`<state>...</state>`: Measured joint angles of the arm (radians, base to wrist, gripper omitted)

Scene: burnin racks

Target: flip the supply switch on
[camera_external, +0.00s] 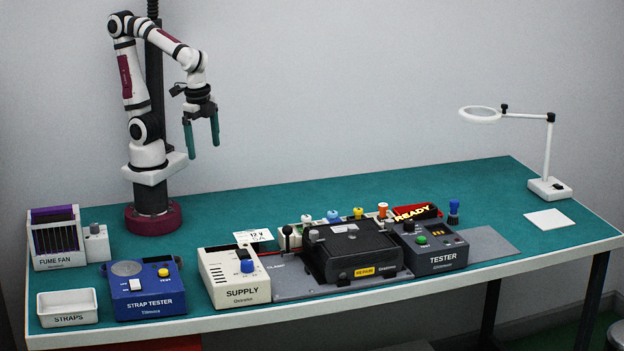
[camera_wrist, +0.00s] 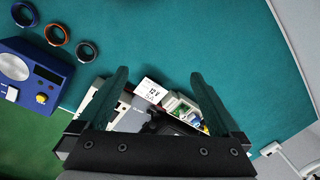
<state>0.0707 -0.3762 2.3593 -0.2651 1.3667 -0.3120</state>
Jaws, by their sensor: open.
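My gripper (camera_external: 201,148) is open and empty, fingers pointing down, high above the bench, behind and above the supply. In the wrist view my gripper's two green fingers (camera_wrist: 158,74) are spread apart with nothing between them. A cream box there, probably the supply (camera_wrist: 92,98), is mostly hidden behind the left finger.
A blue strap tester (camera_external: 148,303) stands left of the supply. A black clamped unit (camera_external: 350,252) and the tester (camera_external: 432,258) stand to its right. A 12 V card (camera_external: 253,236) lies behind it. Several rings (camera_wrist: 57,34) lie on the mat.

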